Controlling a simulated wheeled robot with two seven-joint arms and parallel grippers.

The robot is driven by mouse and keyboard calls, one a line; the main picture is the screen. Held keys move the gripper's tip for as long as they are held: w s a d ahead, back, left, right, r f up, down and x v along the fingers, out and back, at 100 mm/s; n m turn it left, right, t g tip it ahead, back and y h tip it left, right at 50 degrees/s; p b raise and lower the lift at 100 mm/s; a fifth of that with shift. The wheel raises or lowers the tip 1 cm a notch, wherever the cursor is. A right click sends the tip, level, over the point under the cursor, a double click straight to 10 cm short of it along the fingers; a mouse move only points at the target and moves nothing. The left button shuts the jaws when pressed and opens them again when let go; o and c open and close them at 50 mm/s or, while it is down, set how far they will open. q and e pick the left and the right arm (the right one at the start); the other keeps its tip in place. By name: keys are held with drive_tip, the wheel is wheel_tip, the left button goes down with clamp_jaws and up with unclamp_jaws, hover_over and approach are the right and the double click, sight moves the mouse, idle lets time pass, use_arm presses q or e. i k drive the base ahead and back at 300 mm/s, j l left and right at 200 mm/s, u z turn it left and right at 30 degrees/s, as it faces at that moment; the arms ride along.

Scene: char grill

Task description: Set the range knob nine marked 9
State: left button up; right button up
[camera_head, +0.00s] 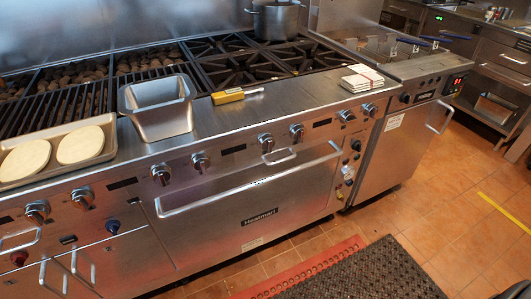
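A row of several metal knobs runs along the sloping front panel of the steel range (235,200). The left ones are a knob (37,211) and its neighbour (82,197). In the middle are a knob (161,175), a knob (200,161), a knob (266,142) and a knob (296,132). At the right are a knob (346,115) and a knob (370,109). No number 9 is readable, so I cannot tell which knob is nine. Neither of my grippers is in view.
Oven handles (250,188) stick out below the panel. A steel pan (160,108), a tray (112,150) with two pale rounds, a yellow-handled tool (230,96) and a stack of cloths (361,79) rest on top. A dark mat (345,277) lies on the tiled floor in front.

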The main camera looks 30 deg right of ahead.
sight(347, 117)
drive_tip(key=z, duration=1.45)
